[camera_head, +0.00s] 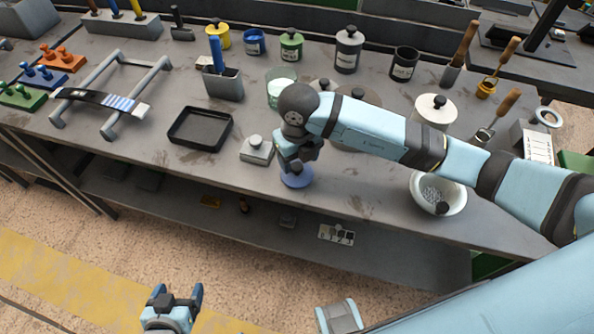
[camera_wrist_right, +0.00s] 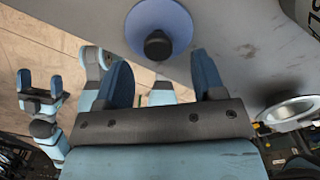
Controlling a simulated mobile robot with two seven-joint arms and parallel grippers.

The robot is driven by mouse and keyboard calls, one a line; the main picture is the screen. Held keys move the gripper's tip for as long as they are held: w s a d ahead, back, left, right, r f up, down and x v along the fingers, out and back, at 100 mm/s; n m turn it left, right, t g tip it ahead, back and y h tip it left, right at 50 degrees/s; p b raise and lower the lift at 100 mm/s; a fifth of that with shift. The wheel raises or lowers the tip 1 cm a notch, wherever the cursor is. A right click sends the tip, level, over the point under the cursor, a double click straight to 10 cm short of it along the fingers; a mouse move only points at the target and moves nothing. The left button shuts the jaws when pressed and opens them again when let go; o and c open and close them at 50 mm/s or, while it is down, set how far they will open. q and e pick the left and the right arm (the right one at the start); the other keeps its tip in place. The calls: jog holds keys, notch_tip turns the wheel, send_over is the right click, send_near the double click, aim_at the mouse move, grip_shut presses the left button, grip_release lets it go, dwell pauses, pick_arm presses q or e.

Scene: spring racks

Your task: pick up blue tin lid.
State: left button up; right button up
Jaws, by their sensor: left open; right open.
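The blue tin lid (camera_head: 299,181) is a flat round disc with a black knob, lying on the bench near its front edge. In the right wrist view the lid (camera_wrist_right: 180,18) and its knob (camera_wrist_right: 158,45) show just beyond the fingers. My right gripper (camera_head: 297,166) is directly above the lid and partly hides it. In the wrist view its fingers (camera_wrist_right: 162,70) are spread apart with nothing between them. My left gripper (camera_head: 176,296) is open and empty, low in front of the bench; it also shows in the wrist view (camera_wrist_right: 39,84).
A grey block with a knob (camera_head: 257,150) stands close left of the lid. A black tray (camera_head: 200,143) lies further left. A white bowl (camera_head: 452,196) is to the right. Several tins, including a blue one (camera_head: 255,47), stand at the back. The bench's front edge is close.

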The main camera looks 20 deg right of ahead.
aim_at(297, 166)
jog(key=f, duration=0.4)
jog(key=shift+w+f, duration=0.1)
jog(key=shift+w, duration=0.1)
jog(key=c, duration=1)
